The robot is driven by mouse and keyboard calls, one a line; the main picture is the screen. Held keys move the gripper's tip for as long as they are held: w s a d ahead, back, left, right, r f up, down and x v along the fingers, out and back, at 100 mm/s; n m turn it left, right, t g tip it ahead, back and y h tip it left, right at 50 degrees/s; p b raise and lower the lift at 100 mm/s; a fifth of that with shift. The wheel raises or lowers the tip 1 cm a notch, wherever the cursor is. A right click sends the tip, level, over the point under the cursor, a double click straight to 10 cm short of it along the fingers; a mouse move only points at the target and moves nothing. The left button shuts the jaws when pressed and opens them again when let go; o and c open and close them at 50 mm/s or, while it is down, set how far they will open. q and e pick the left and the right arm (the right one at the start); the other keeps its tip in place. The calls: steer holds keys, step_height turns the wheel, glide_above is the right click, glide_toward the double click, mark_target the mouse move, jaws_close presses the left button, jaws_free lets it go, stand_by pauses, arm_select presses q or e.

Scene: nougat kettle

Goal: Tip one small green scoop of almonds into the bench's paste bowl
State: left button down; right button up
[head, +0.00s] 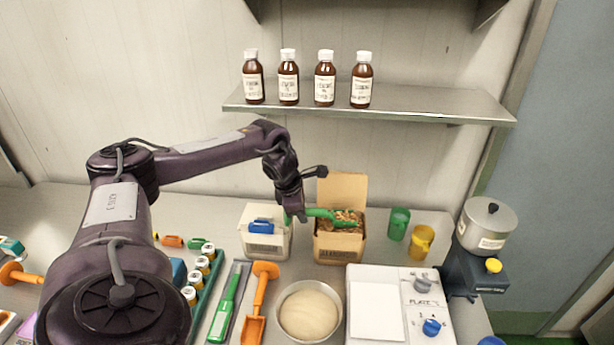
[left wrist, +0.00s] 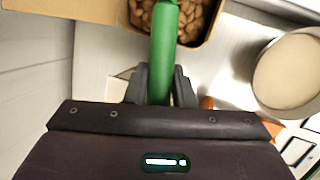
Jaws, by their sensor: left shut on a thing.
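My left gripper (head: 291,214) is shut on the handle of a green scoop (head: 322,213). The scoop reaches right from the gripper into the top of an open cardboard box of almonds (head: 339,250). In the left wrist view the green handle (left wrist: 164,45) runs between the fingers (left wrist: 160,86) and across the almonds (left wrist: 197,22); the scoop's head is out of that frame. How full it is I cannot tell. The paste bowl (head: 283,298), with pale paste (head: 309,314) inside, stands in front of the box; it also shows in the left wrist view (left wrist: 258,88). My right gripper is not in view.
A white container (head: 264,243) stands left of the box. Green (head: 399,224) and yellow (head: 422,242) measuring cups stand to its right. A white hot plate (head: 400,300) is right of the bowl. A long green tool (head: 226,306) and an orange one (head: 258,300) lie to its left.

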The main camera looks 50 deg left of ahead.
arm_select(q)
steer(key=shift+s+a+t+h+b, duration=0.3)
steer(key=shift+s+a+t+b, duration=0.2)
steer(key=shift+s+b, duration=0.2)
steer(key=shift+s+a+r+b, duration=0.15)
steer(key=shift+s+b, duration=0.05)
steer(key=shift+b, duration=0.1)
step_height(320, 180, up, 2)
steer(key=shift+a+r+p, duration=0.1)
steer(key=shift+p, duration=0.7)
steer(key=shift+s+a+r+t+h+p, duration=0.15)
steer(key=shift+r+p, duration=0.3)
steer(key=shift+r, duration=0.45)
steer(key=shift+d+r+t+h+p, duration=0.15)
steer(key=shift+r+p, duration=0.25)
steer(key=shift+r, duration=0.45)
